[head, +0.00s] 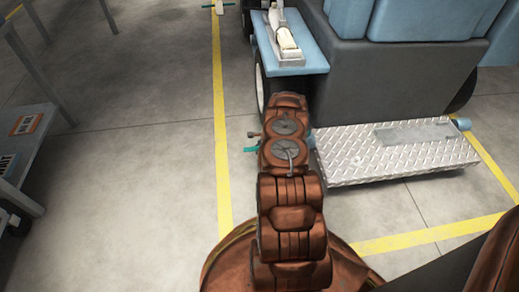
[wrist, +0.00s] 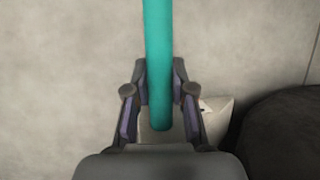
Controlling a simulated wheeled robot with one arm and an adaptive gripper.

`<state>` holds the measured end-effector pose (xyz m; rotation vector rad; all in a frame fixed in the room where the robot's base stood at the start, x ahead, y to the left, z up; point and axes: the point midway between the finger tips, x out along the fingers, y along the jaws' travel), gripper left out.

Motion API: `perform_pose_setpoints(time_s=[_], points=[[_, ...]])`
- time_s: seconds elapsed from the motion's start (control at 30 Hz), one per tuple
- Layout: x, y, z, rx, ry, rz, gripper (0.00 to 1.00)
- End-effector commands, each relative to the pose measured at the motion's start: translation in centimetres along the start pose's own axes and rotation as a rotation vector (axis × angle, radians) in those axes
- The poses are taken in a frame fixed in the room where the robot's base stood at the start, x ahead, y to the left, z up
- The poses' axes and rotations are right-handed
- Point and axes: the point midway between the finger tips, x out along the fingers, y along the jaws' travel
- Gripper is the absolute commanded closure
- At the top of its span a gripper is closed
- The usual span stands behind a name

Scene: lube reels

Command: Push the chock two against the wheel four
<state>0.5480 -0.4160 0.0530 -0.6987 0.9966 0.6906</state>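A pale chock (wrist: 217,112) with a teal bar handle (wrist: 158,40) shows in the wrist view, partly hidden below my gripper. My gripper (wrist: 160,82) has its fingers on both sides of the handle, close against it. A dark rounded wheel (wrist: 285,130) is at the right of the wrist view, next to the chock's right edge. In the head view my arm hides most of this chock; a short teal end (head: 250,149) sticks out on the left. A dark wheel (head: 260,90) shows under the cart's blue shelf, just beyond my gripper. The contact between chock and wheel is not clear.
The grey and blue cart (head: 400,60) stands to the right, with a metal tread step (head: 350,165) beside my arm. Another pale chock (head: 219,8) with a teal bar lies far back. A grey rack (head: 45,130) stands left. Floor between is clear.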

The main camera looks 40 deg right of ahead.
Motion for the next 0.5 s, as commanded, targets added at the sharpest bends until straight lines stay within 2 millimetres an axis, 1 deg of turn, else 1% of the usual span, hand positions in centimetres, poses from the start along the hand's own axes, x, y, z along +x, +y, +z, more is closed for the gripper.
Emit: perform_pose_setpoints(time_s=[0.03, 0.2, 0.27, 0.5], points=[[-0.06, -0.08, 0.01, 0.000, 0.000, -0.001, 0.71], [-0.04, -0.03, 0.00, 0.000, 0.000, -0.001, 0.53], [-0.04, -0.03, -0.01, 0.000, 0.000, -0.001, 0.48], [0.02, 0.03, -0.01, 0.001, 0.000, 0.000, 0.48]])
